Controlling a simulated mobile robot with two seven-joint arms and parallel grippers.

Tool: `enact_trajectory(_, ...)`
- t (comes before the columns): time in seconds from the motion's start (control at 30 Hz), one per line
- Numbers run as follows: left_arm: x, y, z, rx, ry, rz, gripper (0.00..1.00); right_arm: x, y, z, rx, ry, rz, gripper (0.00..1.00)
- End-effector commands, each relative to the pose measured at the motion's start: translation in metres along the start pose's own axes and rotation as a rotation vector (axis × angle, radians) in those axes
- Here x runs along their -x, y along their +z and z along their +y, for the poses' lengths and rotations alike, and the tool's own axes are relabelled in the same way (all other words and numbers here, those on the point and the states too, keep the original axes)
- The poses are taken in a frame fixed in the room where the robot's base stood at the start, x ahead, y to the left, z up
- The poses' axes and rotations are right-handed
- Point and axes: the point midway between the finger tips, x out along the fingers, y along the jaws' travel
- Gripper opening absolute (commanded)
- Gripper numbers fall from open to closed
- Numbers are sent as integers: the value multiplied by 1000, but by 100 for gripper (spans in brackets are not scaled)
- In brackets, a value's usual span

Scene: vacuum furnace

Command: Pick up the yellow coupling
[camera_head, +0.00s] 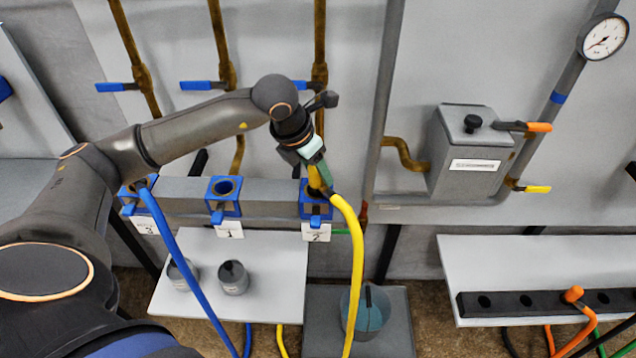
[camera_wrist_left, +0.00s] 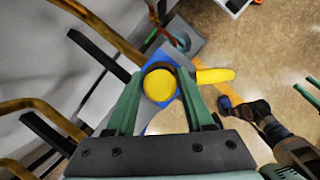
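The yellow coupling (camera_head: 316,182) sits at the blue-framed socket labelled 2 (camera_head: 315,209) in the head view, with a yellow hose (camera_head: 357,265) running down from it. My left gripper (camera_head: 318,170) is right above it, pointing down, and hides part of it. In the left wrist view the coupling (camera_wrist_left: 160,85) is round and yellow, between the green fingertips of my left gripper (camera_wrist_left: 160,80). The fingers stand apart on either side of it with little gap; firm contact does not show. My right gripper (camera_wrist_left: 232,106) shows small in the left wrist view, its fingers unclear.
Sockets 3 and 1 (camera_head: 224,188) are to the left, a blue hose (camera_head: 180,255) hanging from 3. Below are a white shelf (camera_head: 268,271) with two grey pots and a bucket (camera_head: 368,312). A vertical pipe (camera_head: 379,110) and grey box (camera_head: 455,150) stand right.

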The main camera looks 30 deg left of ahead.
Motion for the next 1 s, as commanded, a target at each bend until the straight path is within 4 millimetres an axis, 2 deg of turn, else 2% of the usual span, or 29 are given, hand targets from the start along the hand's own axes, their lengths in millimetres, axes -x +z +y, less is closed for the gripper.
enact_trajectory(0.07,0,0,0,0,0,0,42,0,0,0,0,0,0,57)
enact_trajectory(0.43,0,0,0,0,0,0,1,0,0,0,0,0,0,57)
enact_trajectory(1.0,3,2,0,0,0,-4,0,0,1,0,0,0,-1,57)
